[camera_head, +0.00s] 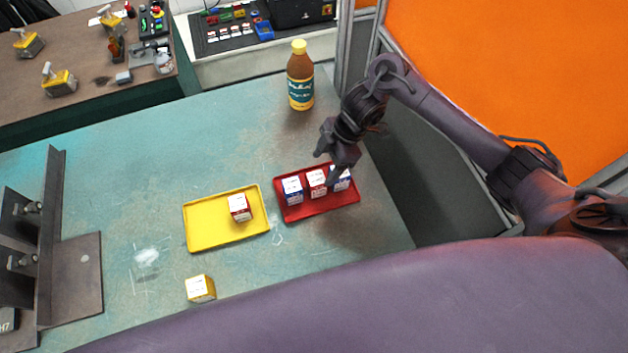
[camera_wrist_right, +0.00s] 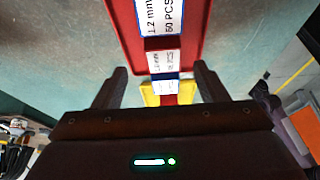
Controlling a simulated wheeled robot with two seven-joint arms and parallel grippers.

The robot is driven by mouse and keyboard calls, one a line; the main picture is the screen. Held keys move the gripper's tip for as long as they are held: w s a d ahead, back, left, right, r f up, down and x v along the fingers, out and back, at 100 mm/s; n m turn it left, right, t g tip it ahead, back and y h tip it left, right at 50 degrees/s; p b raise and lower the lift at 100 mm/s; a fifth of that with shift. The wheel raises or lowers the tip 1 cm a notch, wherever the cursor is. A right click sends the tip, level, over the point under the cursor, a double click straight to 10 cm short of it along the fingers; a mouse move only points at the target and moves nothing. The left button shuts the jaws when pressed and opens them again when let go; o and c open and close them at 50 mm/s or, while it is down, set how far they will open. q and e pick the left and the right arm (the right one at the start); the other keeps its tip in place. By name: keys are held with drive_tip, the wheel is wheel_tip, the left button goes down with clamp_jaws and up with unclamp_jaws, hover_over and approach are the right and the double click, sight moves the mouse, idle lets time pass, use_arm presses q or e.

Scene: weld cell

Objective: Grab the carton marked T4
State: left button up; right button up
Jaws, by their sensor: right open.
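The red tray (camera_head: 318,212) holds a row of three cartons: a blue one (camera_head: 292,191) at left, a red one (camera_head: 317,183) in the middle and a blue one (camera_head: 342,179) at right. The mark T4 is not readable on any carton. My right gripper (camera_head: 333,178) is open over the right part of the tray and partly hides the right blue carton. In the right wrist view, a blue-edged carton (camera_wrist_right: 160,15) shows large, with the others in line beyond it between the open fingers (camera_wrist_right: 158,82). I cannot tell whether the fingers touch any. My left gripper is not in view.
A yellow tray (camera_head: 205,233) with a red carton (camera_head: 239,207) lies left of the red tray. A yellow carton (camera_head: 200,289) stands near the front. A brown bottle (camera_head: 300,78) stands at the back. A metal fixture (camera_head: 75,270) is at left.

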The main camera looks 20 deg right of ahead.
sight(319, 177)
drive_tip(key=shift+x, duration=0.9)
drive_tip(key=p+x, duration=0.1)
drive_tip(key=x, duration=0.3)
drive_tip(key=shift+s+f+p, duration=0.25)
drive_tip(key=shift+p, duration=0.1)
drive_tip(key=shift+a+f, duration=0.2)
drive_tip(key=shift+f, duration=0.3)
drive_tip(key=c, duration=1.1)
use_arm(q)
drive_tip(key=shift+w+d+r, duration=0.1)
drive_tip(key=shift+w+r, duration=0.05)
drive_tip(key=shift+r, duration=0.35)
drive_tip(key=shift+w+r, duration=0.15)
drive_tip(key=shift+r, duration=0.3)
use_arm(e)
drive_tip(key=shift+r, duration=0.1)
